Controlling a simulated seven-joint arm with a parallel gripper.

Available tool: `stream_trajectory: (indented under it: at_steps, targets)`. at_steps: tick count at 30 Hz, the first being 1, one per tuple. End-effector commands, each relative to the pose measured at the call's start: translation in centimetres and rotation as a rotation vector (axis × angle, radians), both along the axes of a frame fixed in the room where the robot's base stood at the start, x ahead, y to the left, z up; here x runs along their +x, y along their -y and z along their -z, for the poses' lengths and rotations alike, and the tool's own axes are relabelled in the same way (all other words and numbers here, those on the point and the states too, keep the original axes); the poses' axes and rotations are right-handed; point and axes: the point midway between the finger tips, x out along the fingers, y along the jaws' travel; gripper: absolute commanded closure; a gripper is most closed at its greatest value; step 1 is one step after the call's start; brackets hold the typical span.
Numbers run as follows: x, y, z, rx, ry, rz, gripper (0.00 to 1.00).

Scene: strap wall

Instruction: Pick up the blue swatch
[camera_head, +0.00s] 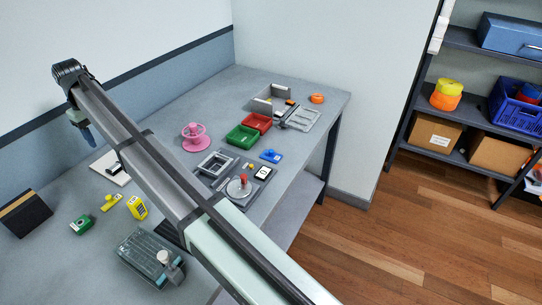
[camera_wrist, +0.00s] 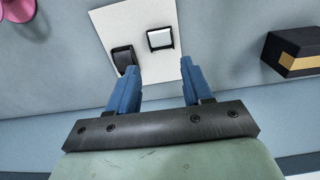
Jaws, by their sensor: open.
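My gripper (camera_head: 90,140) is at the left, above the bench near the wall, far from that piece. In the wrist view my gripper (camera_wrist: 157,78) has its two blue fingers apart with nothing between them. Beyond the fingertips a white board (camera_wrist: 113,28) carries a black strap-like piece (camera_wrist: 123,58) and a black-framed white square (camera_wrist: 160,38). No blue swatch shows in the wrist view.
My arm crosses the bench and hides part of it. Green tray (camera_head: 241,136), red tray (camera_head: 258,122), pink spool (camera_head: 194,134) and grey frame (camera_head: 217,162) stand mid-bench. Yellow box (camera_head: 137,207), green block (camera_head: 82,225) and black box (camera_head: 25,213) are at left. A clear-lidded box (camera_head: 150,258) is nearer.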

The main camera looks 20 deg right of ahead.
Motion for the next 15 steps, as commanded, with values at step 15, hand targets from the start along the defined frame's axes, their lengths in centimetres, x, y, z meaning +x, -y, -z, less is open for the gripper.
stream_trajectory:
  at_steps: [15]
  targets:
    - [5.2, 9.0, -0.5, 0.002, 0.005, 0.118, 0.5]
